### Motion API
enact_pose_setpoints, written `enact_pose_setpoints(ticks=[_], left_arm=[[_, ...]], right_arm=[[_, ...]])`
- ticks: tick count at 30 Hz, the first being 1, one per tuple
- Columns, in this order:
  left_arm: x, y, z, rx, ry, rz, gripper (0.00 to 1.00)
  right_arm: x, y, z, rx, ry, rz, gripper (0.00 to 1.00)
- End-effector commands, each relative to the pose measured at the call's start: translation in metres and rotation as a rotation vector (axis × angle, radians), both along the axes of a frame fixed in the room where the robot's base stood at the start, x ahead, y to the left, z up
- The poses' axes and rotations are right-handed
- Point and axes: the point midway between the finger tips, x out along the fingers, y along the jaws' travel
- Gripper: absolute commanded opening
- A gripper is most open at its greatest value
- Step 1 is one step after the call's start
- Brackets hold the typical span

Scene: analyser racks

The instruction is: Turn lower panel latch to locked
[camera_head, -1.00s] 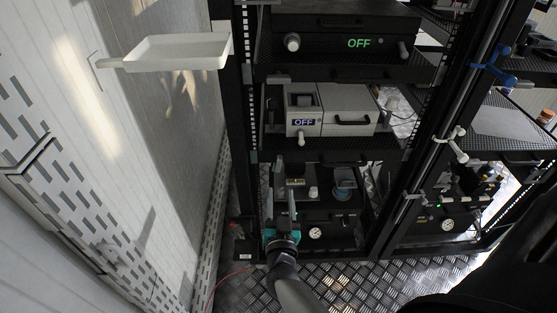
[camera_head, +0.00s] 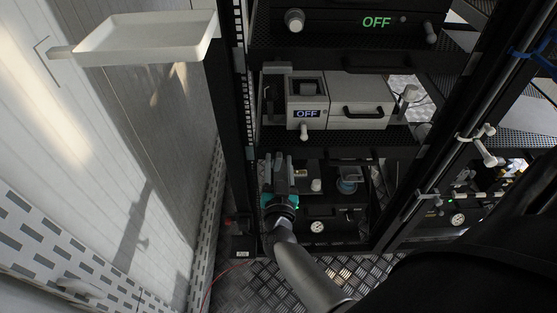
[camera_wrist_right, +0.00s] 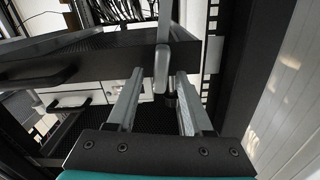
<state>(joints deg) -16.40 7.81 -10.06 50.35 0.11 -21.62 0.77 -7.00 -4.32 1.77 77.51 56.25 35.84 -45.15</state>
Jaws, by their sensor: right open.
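My right gripper (camera_head: 279,161) is at the left side of the lower rack bay in the head view, fingers pointing up and in toward the rack. Its fingers (camera_wrist_right: 159,90) are open and apart in the wrist view. A pale grey lever (camera_wrist_right: 162,68) lies upright in the picture, in line with the gap between the fingertips. I cannot tell whether it is the lower panel latch or how far off it is. The lower panel, with a round gauge (camera_head: 317,227), is partly hidden by my gripper and arm. My left gripper is not in view.
A grey and white device (camera_head: 357,97) marked OFF stands on the shelf above, with a small white knob (camera_head: 304,132) below its display. A white knob (camera_head: 316,185) and a blue-grey cup (camera_head: 347,187) are right of my gripper. A white tray (camera_head: 148,40) juts out at upper left.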

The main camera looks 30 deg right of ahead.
Motion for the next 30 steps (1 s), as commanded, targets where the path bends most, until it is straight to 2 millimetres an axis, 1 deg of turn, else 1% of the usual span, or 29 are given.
enact_pose_setpoints(ticks=[4,5,18,30], left_arm=[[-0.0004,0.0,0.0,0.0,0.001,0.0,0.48],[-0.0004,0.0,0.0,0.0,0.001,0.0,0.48],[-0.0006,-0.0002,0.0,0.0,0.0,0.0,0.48],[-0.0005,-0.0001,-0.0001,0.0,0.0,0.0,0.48]], right_arm=[[-0.0001,0.0,0.0001,0.0,0.0,0.0,0.51],[-0.0001,-0.0001,0.0001,0.0,0.0,0.0,0.49],[0.0,0.0,0.0002,-0.001,-0.001,0.0,0.0],[0.0001,-0.0001,0.0003,-0.001,-0.001,0.0,0.0]])
